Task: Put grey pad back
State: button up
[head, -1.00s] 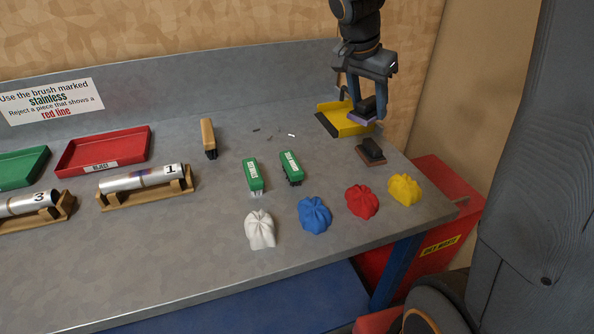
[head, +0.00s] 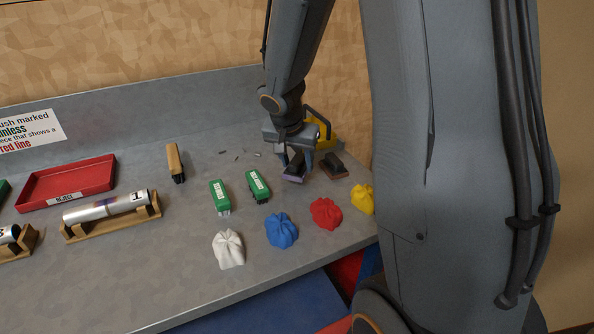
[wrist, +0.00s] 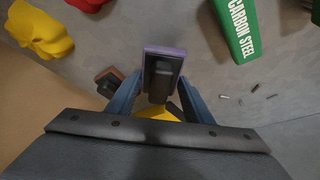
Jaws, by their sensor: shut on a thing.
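A pad block with a black handle and a purplish-grey sole (head: 293,176) is held between the fingers of my gripper (head: 298,165). In the wrist view the pad (wrist: 163,72) sits between the two blue-grey fingers (wrist: 157,95), its sole edge showing at the far side. It is low over the back right of the bench; I cannot tell whether it touches the surface. A similar pad with a brown sole (head: 333,166) lies just to its right; it also shows in the wrist view (wrist: 108,82).
A yellow dustpan (head: 322,128) stands behind my gripper, partly hidden. Two green brushes (head: 219,197) (head: 258,186) lie to the left. White, blue, red and yellow cloths (head: 281,230) line the front. Bare bench lies left of the gripper, with small scraps (head: 236,154).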

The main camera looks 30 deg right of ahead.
jog(key=shift+f, duration=1.5)
jog(key=shift+f+b, duration=0.15)
jog(key=shift+b, duration=0.25)
jog(key=o, duration=1)
jog(key=shift+r+p, duration=0.3)
jog(key=shift+p, duration=0.05)
jog(key=b+v, duration=0.1)
jog(key=v, duration=1.1)
jog(key=shift+f, duration=0.1)
